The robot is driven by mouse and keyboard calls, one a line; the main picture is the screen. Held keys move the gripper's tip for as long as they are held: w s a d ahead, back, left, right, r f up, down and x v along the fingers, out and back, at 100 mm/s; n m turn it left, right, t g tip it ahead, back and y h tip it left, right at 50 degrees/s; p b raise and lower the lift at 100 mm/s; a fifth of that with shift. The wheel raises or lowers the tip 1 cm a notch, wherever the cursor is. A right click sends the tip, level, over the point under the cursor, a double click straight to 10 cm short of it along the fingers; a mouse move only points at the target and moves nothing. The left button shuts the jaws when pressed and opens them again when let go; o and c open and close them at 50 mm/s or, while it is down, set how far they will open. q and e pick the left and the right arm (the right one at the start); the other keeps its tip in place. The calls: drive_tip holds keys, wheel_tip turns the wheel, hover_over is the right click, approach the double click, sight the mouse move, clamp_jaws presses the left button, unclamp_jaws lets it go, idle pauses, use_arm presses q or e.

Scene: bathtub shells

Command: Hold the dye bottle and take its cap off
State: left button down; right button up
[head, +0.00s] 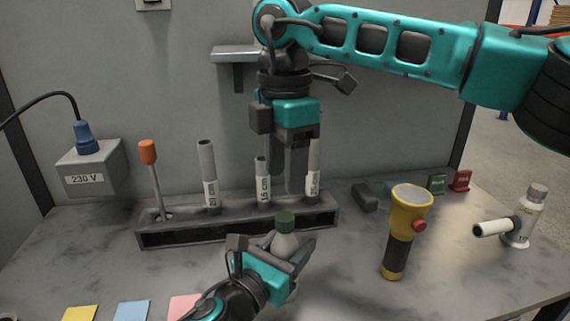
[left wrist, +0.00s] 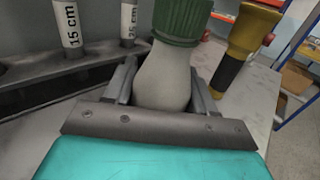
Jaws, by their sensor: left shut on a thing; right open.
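The dye bottle (head: 285,245) is pale grey-white with a green cap (head: 285,221) on top. It stands upright in front of the dark rack. My left gripper (head: 290,262) is shut on the bottle's body, below the cap. In the left wrist view the bottle (left wrist: 163,80) sits between the two fingers, and the ribbed green cap (left wrist: 181,20) is on it, cut off by the top edge. My right gripper (head: 285,168) is open and empty. It points down above and behind the cap, in front of the labelled tubes.
A dark rack (head: 190,236) holds several labelled tubes and an orange-handled tool (head: 148,152). A yellow flashlight (head: 404,222) stands to the right, with a white bottle with a side tube (head: 519,222) beyond. Coloured notes (head: 132,310) lie front left.

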sight(285, 215)
drive_tip(key=m, duration=0.3)
drive_tip(key=shift+f, duration=0.1)
drive_tip(key=shift+m, duration=0.3)
drive_tip(key=shift+f, duration=3.9)
drive_tip(key=shift+c, duration=0.5)
